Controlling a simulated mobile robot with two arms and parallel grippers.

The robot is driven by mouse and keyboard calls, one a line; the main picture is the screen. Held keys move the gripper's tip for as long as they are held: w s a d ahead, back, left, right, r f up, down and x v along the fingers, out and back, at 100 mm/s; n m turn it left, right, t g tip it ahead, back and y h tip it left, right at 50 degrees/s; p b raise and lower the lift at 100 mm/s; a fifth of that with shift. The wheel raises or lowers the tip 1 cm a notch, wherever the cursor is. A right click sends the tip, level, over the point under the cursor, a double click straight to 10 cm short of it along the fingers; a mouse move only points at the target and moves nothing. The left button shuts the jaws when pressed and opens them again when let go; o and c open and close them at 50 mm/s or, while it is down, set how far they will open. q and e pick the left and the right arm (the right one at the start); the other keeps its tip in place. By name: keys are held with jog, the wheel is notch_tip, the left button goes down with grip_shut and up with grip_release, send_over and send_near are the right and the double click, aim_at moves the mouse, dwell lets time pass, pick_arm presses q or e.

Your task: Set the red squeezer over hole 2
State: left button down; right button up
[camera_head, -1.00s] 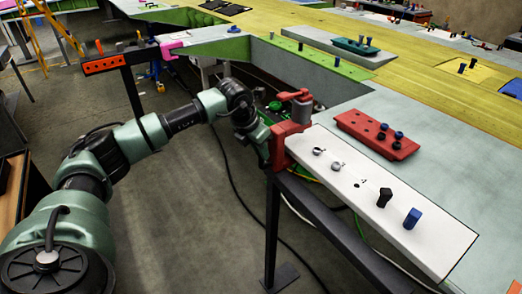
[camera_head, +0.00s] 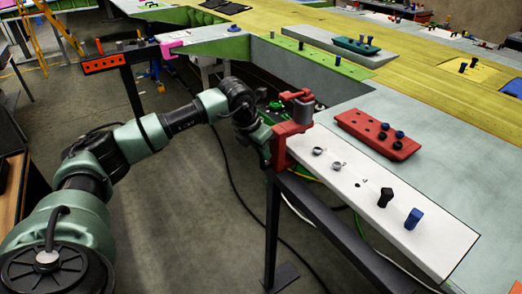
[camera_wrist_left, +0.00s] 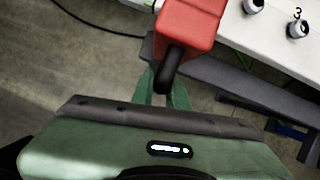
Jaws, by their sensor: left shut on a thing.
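In the left wrist view the red squeezer (camera_wrist_left: 190,22) is at the top, with a black handle-like part towards my gripper (camera_wrist_left: 168,88). Two ringed holes (camera_head: 318,151) (camera_head: 336,166) show on the strip just right of the squeezer; the further one is marked 3 in the wrist view. The squeezer's contact with the strip is hidden. My right gripper is out of view.
A bare hole (camera_head: 358,185), a black peg (camera_head: 385,197) and a blue peg (camera_head: 413,218) follow along the strip. A red block with dark pegs (camera_head: 375,134) lies behind it. A dark frame rail (camera_head: 330,215) runs below the strip's near edge.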

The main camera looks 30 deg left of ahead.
pick_arm(q)
jog(key=s+d+b, duration=0.1)
jog(key=s+d, duration=0.2)
jog(key=d, duration=0.4)
jog(key=shift+d+b, duration=0.3)
jog(key=c, duration=1.4)
grip_release()
jog(key=shift+r, duration=0.1)
